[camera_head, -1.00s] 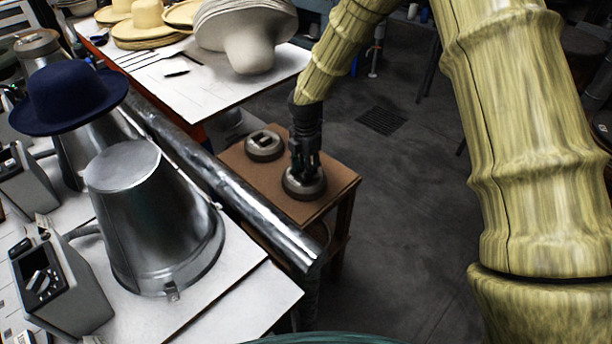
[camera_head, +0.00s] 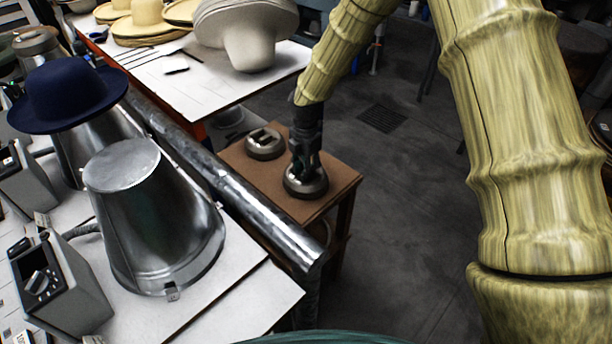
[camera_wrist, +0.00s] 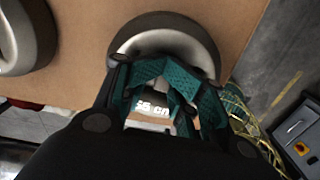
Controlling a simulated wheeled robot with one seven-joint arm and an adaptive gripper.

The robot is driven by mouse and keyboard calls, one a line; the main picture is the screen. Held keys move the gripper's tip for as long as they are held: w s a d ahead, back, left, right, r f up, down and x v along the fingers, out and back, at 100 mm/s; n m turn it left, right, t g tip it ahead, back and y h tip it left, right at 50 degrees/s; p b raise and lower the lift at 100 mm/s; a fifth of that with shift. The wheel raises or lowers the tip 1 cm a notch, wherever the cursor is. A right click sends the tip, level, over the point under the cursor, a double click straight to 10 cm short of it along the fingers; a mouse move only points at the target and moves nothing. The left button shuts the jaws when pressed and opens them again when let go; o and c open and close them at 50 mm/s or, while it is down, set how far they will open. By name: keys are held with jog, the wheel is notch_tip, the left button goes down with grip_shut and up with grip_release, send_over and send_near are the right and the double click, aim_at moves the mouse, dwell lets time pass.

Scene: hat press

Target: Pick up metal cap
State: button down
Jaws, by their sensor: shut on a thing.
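Two round metal caps stand on a small brown wooden table (camera_head: 336,186). The nearer metal cap (camera_head: 306,187) is under my gripper (camera_head: 305,172), which points down at it. My gripper is shut on this cap's top part; the exact grip is partly hidden by the fingers. In the wrist view this cap (camera_wrist: 165,27) shows its curved grey rim beyond my teal-padded fingers (camera_wrist: 163,100). The cap appears to rest on the table. The other metal cap (camera_head: 265,144) stands apart, behind and to the left, with a bar across its top.
A long metal pipe (camera_head: 230,187) runs along the white bench beside the small table. The bench holds a metal cone (camera_head: 150,220), a navy hat (camera_head: 67,95) and grey control boxes (camera_head: 58,285). Pale hats (camera_head: 245,35) stand on a white table behind. Floor to the right is clear.

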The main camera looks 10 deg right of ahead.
jog(key=shift+s+f, duration=0.2)
jog(key=shift+f, duration=0.15)
jog(key=shift+r, duration=0.2)
notch_tip(320, 180, up, 10)
jog(key=b, duration=0.1)
jog(key=shift+w+f, duration=0.25)
jog(key=shift+w, duration=0.05)
jog(key=shift+c, duration=2.2)
grip_release()
